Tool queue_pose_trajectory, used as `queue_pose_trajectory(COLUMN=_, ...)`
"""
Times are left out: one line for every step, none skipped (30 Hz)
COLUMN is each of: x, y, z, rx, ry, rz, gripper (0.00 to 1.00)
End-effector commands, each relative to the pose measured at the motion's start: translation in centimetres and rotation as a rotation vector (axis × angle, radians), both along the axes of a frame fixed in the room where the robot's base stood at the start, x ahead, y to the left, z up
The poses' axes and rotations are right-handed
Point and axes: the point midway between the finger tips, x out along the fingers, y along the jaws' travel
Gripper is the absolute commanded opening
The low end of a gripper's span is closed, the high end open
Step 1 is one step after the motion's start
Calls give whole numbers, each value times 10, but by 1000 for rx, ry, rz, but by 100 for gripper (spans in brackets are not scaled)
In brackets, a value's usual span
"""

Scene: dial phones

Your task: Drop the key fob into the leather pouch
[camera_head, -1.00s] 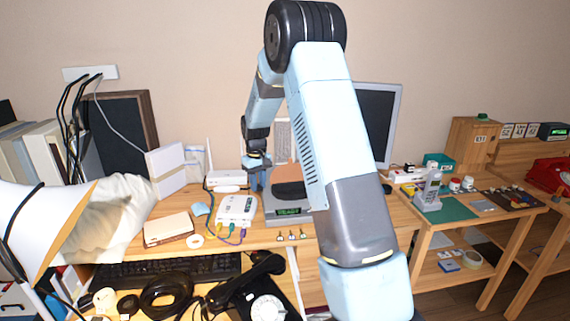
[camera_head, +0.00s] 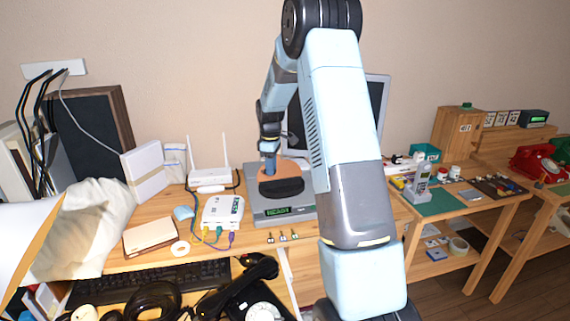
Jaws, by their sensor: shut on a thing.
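The leather pouch (camera_head: 297,168) is tan-brown with a dark front part and lies on a grey device with a lit green display (camera_head: 283,214), left of the monitor. My gripper (camera_head: 269,172) points down at the left edge of the pouch in this view. It is small and partly merged with the pouch behind it. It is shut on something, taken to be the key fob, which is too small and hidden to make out. I cannot tell whether the gripper touches the pouch or hangs above it.
A white router (camera_head: 209,177) and a white box with coloured plugs (camera_head: 222,212) stand left of the device. Several small metal parts (camera_head: 283,237) lie at the desk's front edge. A black dial phone (camera_head: 250,290) is in front. A monitor (camera_head: 374,110) stands behind my arm.

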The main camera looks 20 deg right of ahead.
Motion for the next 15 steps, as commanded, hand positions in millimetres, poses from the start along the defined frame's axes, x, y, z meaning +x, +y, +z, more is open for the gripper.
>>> queue_pose_trajectory(x=-2, y=-13, z=2, rx=-1, ry=-1, rz=49, gripper=17)
queue_pose_trajectory(x=-3, y=-18, z=2, rx=-1, ry=-1, rz=80, gripper=17)
queue_pose_trajectory(x=-4, y=-25, z=3, rx=-1, ry=-1, rz=120, gripper=17)
queue_pose_trajectory(x=-4, y=-29, z=4, rx=0, ry=-1, rz=146, gripper=17)
queue_pose_trajectory(x=-5, y=-33, z=4, rx=0, ry=-1, rz=169, gripper=17)
queue_pose_trajectory(x=-6, y=-38, z=5, rx=0, ry=-1, rz=195, gripper=17)
queue_pose_trajectory(x=-7, y=-40, z=5, rx=-1, ry=0, rz=211, gripper=17)
queue_pose_trajectory(x=-7, y=-43, z=5, rx=-1, ry=0, rz=224, gripper=17)
queue_pose_trajectory(x=-7, y=-45, z=5, rx=-1, ry=0, rz=239, gripper=17)
queue_pose_trajectory(x=-8, y=-47, z=5, rx=-1, ry=0, rz=246, gripper=17)
queue_pose_trajectory(x=-8, y=-47, z=5, rx=-1, ry=0, rz=252, gripper=17)
queue_pose_trajectory(x=-8, y=-48, z=4, rx=-1, ry=0, rz=257, gripper=17)
queue_pose_trajectory(x=-8, y=-48, z=3, rx=-1, ry=0, rz=259, gripper=17)
queue_pose_trajectory(x=-8, y=-48, z=1, rx=-1, ry=0, rz=260, gripper=17)
queue_pose_trajectory(x=-8, y=-48, z=-1, rx=-1, ry=0, rz=260, gripper=17)
